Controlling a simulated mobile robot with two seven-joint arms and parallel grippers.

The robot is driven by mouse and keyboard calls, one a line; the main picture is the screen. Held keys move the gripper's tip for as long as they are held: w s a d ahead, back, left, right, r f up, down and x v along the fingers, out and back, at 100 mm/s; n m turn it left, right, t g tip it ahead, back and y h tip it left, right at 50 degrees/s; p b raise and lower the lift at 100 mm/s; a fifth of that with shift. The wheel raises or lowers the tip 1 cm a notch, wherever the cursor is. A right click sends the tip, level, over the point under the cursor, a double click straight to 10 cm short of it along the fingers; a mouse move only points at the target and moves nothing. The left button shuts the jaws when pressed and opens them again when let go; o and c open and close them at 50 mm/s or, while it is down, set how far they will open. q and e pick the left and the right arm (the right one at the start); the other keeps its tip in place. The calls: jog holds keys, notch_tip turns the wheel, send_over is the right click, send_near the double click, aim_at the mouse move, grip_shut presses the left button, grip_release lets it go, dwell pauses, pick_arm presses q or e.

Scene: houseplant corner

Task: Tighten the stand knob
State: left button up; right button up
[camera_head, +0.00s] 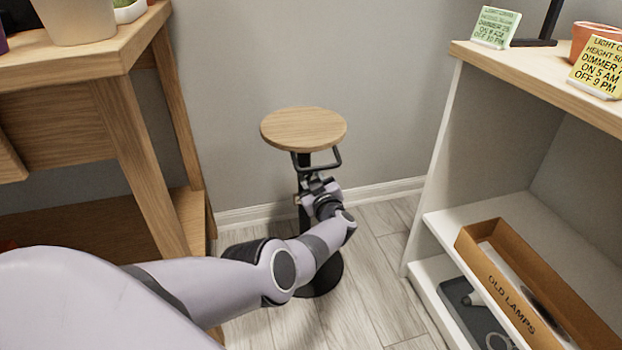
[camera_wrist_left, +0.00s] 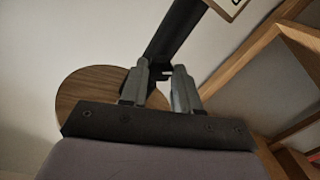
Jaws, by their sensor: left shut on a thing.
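The stand has a round wooden top (camera_head: 304,129), a black bracket under it, a dark post and a dark round base (camera_head: 325,275) on the floor. My left gripper (camera_head: 312,186) is at the post just below the top. The wooden top also shows in the left wrist view (camera_wrist_left: 85,95), beside the dark post (camera_wrist_left: 178,35). There, my left gripper's two grey fingers (camera_wrist_left: 161,72) are shut on a small dark part at the post, which I take for the stand knob; the fingers mostly hide it. My right gripper is not in view.
A wooden plant bench (camera_head: 135,140) stands close on the left. A white shelf unit (camera_head: 435,165) with a wooden top stands on the right, holding a box marked OLD LAMPS (camera_head: 520,285). The wall is close behind the stand. Some floor is free around the base.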

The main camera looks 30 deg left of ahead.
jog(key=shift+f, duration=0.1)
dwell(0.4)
pick_arm(q)
jog(key=o, duration=1)
jog(key=shift+o, duration=0.2)
jog(key=p+v, duration=0.5)
jog(key=v, duration=0.2)
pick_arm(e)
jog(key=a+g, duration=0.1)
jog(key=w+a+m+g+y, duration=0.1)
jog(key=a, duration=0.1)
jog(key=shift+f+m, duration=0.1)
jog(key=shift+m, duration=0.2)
pick_arm(q)
jog(key=shift+d, duration=0.1)
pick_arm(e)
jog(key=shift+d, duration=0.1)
